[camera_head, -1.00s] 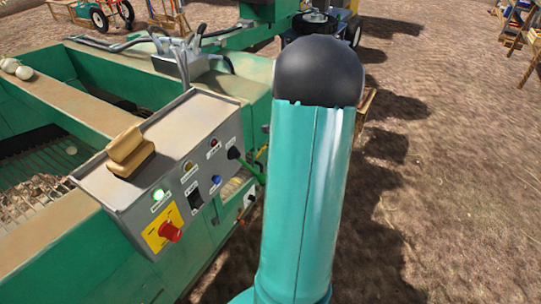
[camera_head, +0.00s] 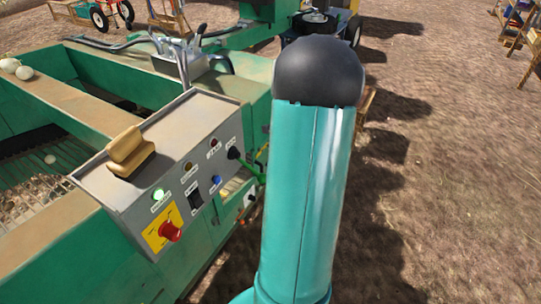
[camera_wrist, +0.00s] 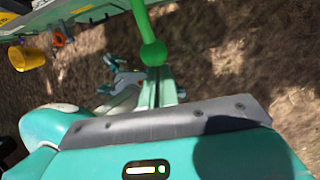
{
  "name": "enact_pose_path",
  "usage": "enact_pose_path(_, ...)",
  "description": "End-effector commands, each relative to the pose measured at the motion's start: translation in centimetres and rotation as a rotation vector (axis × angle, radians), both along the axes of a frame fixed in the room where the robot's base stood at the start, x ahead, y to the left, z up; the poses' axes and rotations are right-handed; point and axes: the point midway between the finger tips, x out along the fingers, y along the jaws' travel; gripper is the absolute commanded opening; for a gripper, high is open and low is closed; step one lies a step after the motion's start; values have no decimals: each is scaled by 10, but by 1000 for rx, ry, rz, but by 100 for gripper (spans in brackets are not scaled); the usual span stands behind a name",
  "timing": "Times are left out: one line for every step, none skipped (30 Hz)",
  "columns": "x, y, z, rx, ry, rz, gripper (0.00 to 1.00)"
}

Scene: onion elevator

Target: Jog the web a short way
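The web (camera_head: 62,155) is the rod conveyor inside the green machine at the left of the head view. A pale onion (camera_head: 50,159) and brown debris lie on it. The grey control box (camera_head: 215,115) has a lit green lamp (camera_head: 158,194), amber and red lamps, a black switch (camera_head: 195,198), a blue button (camera_head: 215,180) and a red stop knob (camera_head: 170,231) on a yellow plate. My arm hides the area right of the box.
Two onions (camera_head: 16,69) sit on the machine's left ledge. Levers (camera_head: 183,65) stand behind the box. The wrist view shows a green ball-ended rod (camera_wrist: 152,52) and a yellow part (camera_wrist: 27,56). Bare ground (camera_head: 460,160) lies open at right.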

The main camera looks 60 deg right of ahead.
Motion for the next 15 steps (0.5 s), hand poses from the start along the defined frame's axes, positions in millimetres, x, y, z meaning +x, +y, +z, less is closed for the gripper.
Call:
enact_pose_path(4, 9, -6, 16, 4, 11, 0)
enact_pose_path(4, 9, -6, 16, 4, 11, 0)
enact_pose_path(4, 8, -6, 16, 4, 11, 0)
enact_pose_path(3, 8, -5, 16, 4, 11, 0)
enact_pose_path(3, 7, -4, 15, 3, 11, 0)
enact_pose_path(2, 7, -2, 14, 2, 11, 0)
enact_pose_path(1, 6, 1, 13, 2, 11, 0)
enact_pose_path(-1, 4, 4, 12, 2, 12, 0)
enact_pose_path(-3, 3, 9, 11, 1, 12, 0)
enact_pose_path(-5, 1, 13, 9, 0, 11, 0)
enact_pose_path(-9, -1, 17, 7, 0, 11, 0)
enact_pose_path(-13, -4, 25, 4, -1, 11, 0)
enact_pose_path(-15, -6, 30, 2, -3, 11, 0)
enact_pose_path(-20, -9, 35, 3, -2, 9, 0)
enact_pose_path(-25, -11, 43, 1, -1, 9, 0)
